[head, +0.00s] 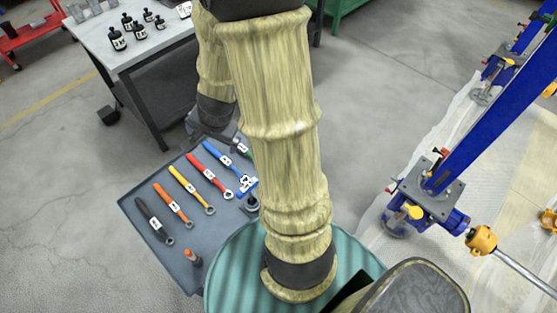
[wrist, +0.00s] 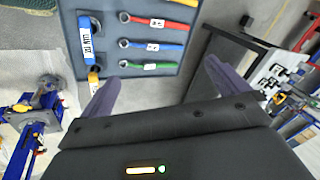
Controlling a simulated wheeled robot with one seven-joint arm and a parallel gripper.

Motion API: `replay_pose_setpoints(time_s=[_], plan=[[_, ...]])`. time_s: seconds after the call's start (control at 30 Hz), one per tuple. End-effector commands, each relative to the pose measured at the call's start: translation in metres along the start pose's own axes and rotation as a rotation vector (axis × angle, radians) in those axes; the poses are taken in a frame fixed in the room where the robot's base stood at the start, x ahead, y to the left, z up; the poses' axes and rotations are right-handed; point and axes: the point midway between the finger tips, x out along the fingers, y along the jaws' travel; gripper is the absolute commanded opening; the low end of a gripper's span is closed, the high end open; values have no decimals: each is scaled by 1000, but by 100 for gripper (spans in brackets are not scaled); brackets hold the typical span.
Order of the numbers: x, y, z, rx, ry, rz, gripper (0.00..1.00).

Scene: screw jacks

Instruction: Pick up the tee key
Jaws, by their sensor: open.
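A short blue bar with a white label, which looks like the tee key (head: 247,187), lies at the right side of the grey tray (head: 140,204), partly beside my arm in the head view. In the wrist view the tee key (wrist: 86,40) is at the upper left, across from the ring ends of the wrenches. My gripper (wrist: 162,72) is open and empty, its two purple-grey fingers spread. It is apart from the tee key, which lies beyond and left of the fingers. In the head view my arm hides most of the gripper.
Black, orange, yellow, red, blue and green wrenches (head: 205,176) lie in a row on the tray. An orange-topped piece (head: 192,257) stands near its front edge. A workbench (head: 125,45) with black bottles is behind. Blue jack frames (head: 490,115) stand at right; grey floor between is clear.

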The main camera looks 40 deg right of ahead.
Motion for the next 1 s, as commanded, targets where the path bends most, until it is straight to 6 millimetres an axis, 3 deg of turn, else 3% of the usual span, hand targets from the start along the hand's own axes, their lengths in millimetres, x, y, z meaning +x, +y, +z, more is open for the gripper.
replay_pose_setpoints(time_s=[0.03, 0.2, 0.4, 0.6, 0.7, 1.0], plan=[[-1, 3, -17, 142, 17, 6, 100], [9, 25, -65, 618, 93, 35, 100], [15, 74, -104, 1188, 177, 126, 100], [15, 127, -111, 1716, 230, 278, 100], [14, 141, -107, 1884, 238, 344, 100], [16, 149, -103, 1979, 242, 385, 100]])
